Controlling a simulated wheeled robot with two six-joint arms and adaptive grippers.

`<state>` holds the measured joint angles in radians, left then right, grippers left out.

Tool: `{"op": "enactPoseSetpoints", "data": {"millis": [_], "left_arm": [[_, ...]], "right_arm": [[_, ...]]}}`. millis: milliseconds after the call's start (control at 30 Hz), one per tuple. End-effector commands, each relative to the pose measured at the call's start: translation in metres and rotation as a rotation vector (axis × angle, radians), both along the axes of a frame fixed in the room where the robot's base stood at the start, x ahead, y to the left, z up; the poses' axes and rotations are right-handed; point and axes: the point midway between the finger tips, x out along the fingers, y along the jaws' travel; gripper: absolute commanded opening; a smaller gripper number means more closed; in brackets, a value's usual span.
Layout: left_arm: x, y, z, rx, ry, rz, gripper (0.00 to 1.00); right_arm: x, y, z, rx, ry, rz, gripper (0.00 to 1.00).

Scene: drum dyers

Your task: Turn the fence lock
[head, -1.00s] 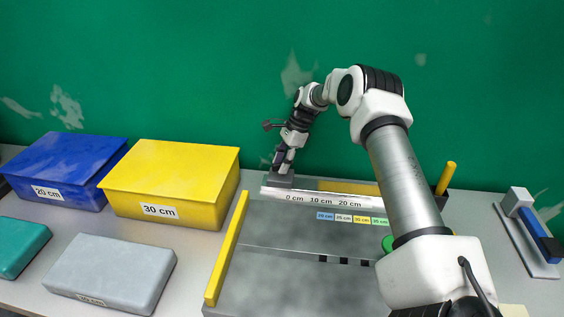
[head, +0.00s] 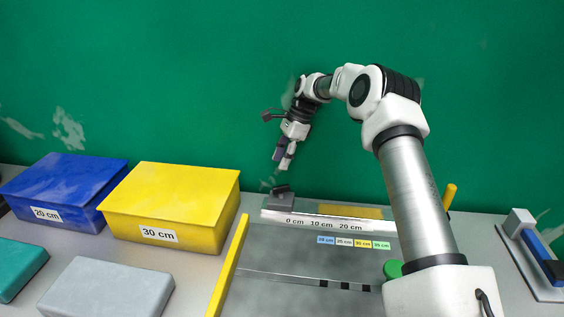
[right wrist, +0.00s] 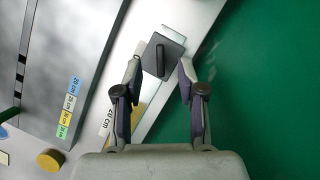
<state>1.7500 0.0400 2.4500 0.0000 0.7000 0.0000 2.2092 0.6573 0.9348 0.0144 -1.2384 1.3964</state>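The fence lock, a dark grey block (head: 280,200) with a small raised lever, sits at the left end of the white scale strip (head: 330,222). In the right wrist view the lock (right wrist: 174,50) shows a dark plate with a black bar-shaped lever running nearly up and down the picture. My right gripper (head: 283,166) is above the lock, apart from it. My left gripper is not in view.
A yellow rail (head: 228,268) edges the grey bed (head: 290,255). A yellow box (head: 172,195) and a blue box (head: 65,180) stand left. A black post with a yellow knob (head: 450,193) and a blue-and-white device (head: 535,245) are right. A green wall stands behind.

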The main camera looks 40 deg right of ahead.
Motion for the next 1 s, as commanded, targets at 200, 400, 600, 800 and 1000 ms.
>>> {"op": "enactPoseSetpoints", "data": {"millis": [200,400,600,800,1000], "left_arm": [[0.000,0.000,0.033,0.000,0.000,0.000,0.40],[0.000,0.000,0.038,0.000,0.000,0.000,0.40],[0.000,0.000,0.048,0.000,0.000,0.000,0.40],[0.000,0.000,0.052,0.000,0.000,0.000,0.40],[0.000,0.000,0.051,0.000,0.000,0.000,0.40]], "right_arm": [[0.000,0.006,-0.004,-0.240,0.114,0.002,0.40],[0.001,0.004,-0.028,-0.370,0.145,0.001,0.40],[0.000,0.004,-0.066,-0.368,0.146,0.000,0.40],[0.001,0.004,-0.092,-0.367,0.142,0.001,0.40],[0.001,0.004,-0.095,-0.367,0.140,0.000,0.40]]}}
